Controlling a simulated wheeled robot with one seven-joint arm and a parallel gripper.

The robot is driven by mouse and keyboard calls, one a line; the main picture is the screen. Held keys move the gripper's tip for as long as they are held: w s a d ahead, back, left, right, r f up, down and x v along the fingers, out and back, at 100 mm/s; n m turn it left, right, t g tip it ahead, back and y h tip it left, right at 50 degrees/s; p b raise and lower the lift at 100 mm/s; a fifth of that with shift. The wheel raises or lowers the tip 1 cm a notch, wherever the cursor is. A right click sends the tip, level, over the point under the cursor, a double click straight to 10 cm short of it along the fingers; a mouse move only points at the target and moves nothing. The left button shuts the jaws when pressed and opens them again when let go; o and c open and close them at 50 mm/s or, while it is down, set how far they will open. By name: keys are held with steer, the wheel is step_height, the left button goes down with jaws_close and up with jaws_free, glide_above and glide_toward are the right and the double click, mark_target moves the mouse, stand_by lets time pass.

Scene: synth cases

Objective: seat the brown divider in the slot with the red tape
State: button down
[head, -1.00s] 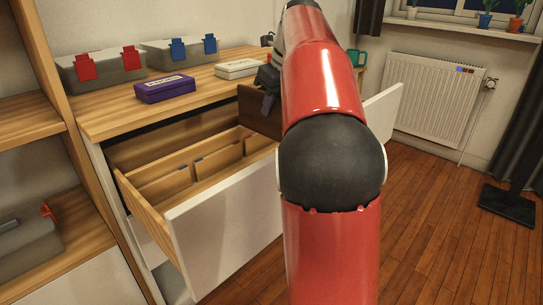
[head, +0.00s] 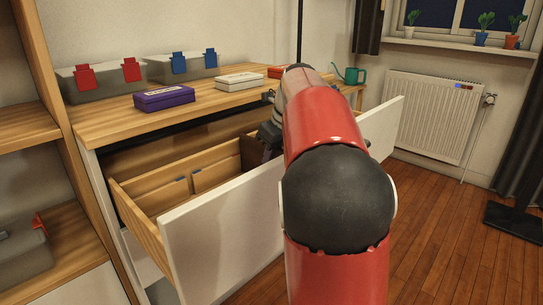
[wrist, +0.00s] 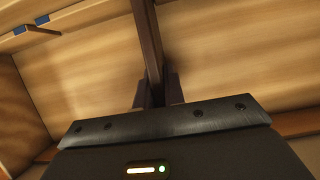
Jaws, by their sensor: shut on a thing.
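The brown divider (wrist: 147,40) is a dark thin board held between the two fingers of my gripper (wrist: 157,92) in the wrist view. In the head view, part of the divider (head: 252,151) shows dark at the right end of the open drawer (head: 215,222), low between its walls. My gripper (head: 268,150) is above that end, partly hidden by my arm. I cannot tell whether the divider's lower edge sits in a slot. No red tape shows. Blue tape marks (head: 182,179) show farther left in the drawer, and blue tape (wrist: 43,18) is also at upper left in the wrist view.
The drawer holds light wood partitions (head: 212,174). On the cabinet top (head: 110,118) are a purple box (head: 164,98), a white box (head: 240,81) and grey cases with red or blue latches (head: 103,82). A shelf (head: 25,132) stands at left. My arm hides the drawer's right part.

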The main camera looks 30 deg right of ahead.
steer(key=shift+f, duration=0.15)
steer(key=c, duration=1.5)
jaws_free()
steer(key=p+v, duration=0.3)
steer(key=v, duration=0.9)
steer(key=shift+r, duration=0.25)
